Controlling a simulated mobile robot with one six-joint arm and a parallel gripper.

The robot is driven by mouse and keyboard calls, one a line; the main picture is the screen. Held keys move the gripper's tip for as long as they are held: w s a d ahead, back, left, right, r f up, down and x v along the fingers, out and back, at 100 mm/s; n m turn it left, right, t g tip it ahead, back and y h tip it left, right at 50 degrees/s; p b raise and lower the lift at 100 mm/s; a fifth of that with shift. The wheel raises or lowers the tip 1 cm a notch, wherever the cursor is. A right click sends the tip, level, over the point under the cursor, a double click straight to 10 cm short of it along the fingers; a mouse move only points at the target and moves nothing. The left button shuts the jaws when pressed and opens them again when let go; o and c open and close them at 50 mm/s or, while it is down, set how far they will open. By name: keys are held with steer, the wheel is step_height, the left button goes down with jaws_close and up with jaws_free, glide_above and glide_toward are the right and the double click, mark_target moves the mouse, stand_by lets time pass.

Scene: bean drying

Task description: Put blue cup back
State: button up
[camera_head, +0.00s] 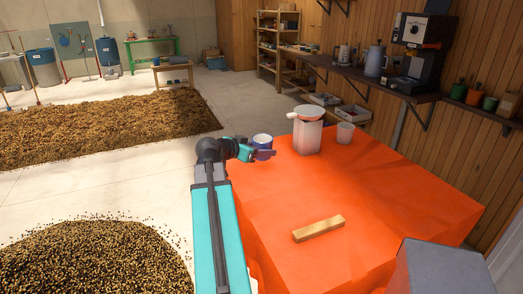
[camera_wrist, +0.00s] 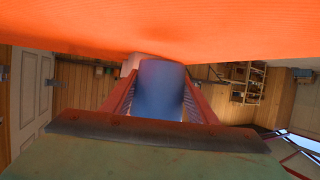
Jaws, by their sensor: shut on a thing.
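The blue cup (camera_head: 262,141) is at the far left edge of the orange-covered table (camera_head: 400,205) in the head view. My gripper (camera_head: 262,154) is at the cup, and its fingers are shut on it. In the wrist view the blue cup (camera_wrist: 159,90) fills the space between the two red fingers of my gripper (camera_wrist: 160,105). The orange surface runs along the top of that view, close to the cup. I cannot tell whether the cup touches the table.
A white canister with a scoop-like top (camera_head: 307,132) and a pale cup (camera_head: 345,132) stand right of the blue cup. A wooden block (camera_head: 318,229) lies nearer. A wall shelf (camera_head: 350,78) holds kettles, a coffee machine (camera_head: 420,45) and several small pots. Beans cover the floor at left.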

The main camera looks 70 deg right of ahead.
steer(key=shift+w+d+f+p, duration=0.1)
steer(key=shift+w+d+p, duration=0.15)
steer(key=shift+d, duration=0.45)
steer(key=shift+w+d+p, duration=0.2)
steer(key=shift+w+d, duration=0.05)
steer(key=shift+d, duration=0.4)
steer(key=shift+w+d+f+p, duration=0.1)
steer(key=shift+w+d+p, duration=0.15)
steer(key=shift+d, duration=0.45)
steer(key=shift+f+p, duration=0.75)
steer(key=shift+f, duration=1)
steer(key=shift+f, duration=0.1)
steer(key=o, duration=1.1)
steer(key=shift+a+r, duration=0.1)
steer(key=shift+r, duration=0.1)
